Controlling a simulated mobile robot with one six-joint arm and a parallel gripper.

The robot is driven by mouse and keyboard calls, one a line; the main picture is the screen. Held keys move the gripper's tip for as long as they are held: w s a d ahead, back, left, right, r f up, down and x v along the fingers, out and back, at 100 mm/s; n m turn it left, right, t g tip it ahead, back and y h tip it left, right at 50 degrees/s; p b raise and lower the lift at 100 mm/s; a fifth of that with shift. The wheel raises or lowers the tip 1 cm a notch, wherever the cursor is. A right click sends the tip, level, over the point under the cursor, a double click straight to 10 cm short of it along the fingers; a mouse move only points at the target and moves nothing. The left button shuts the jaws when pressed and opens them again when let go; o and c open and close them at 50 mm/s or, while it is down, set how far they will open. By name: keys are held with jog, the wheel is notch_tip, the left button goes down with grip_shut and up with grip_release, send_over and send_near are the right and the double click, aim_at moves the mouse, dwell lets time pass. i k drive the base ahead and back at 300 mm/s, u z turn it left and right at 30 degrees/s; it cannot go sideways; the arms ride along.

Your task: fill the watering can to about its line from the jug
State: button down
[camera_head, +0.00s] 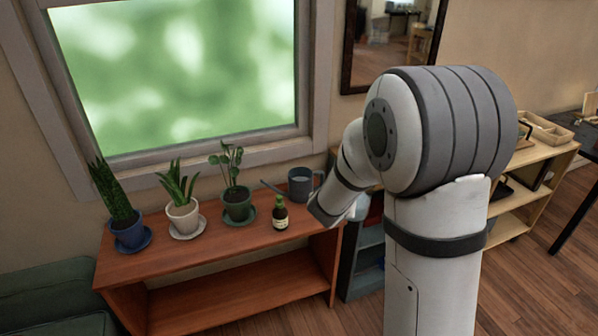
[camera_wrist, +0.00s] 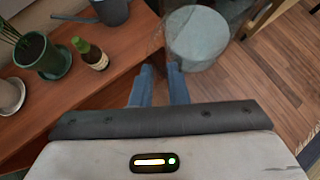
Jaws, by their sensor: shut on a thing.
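The watering can (camera_head: 301,186) is dark blue-grey and stands upright at the right end of the wooden bench top, its spout pointing left. It also shows at the top of the wrist view (camera_wrist: 113,11), cut off by the edge. My gripper (camera_wrist: 160,68) is shut on the jug (camera_wrist: 197,40). The jug looks clear, with a pale, round grey-blue body just beyond my fingertips, to the right of the watering can. Its handle and exact outline are hard to make out. In the head view my arm hides the jug and fingers. The can's line is not visible.
A brown bottle (camera_head: 280,214) stands on the wooden bench (camera_head: 170,262) close to the can's spout. Plants in green (camera_head: 237,207), white (camera_head: 183,218) and blue (camera_head: 127,234) pots stand to the left. A window is behind. The bench's front strip is clear.

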aim_at(300, 179)
jog(key=i, duration=1)
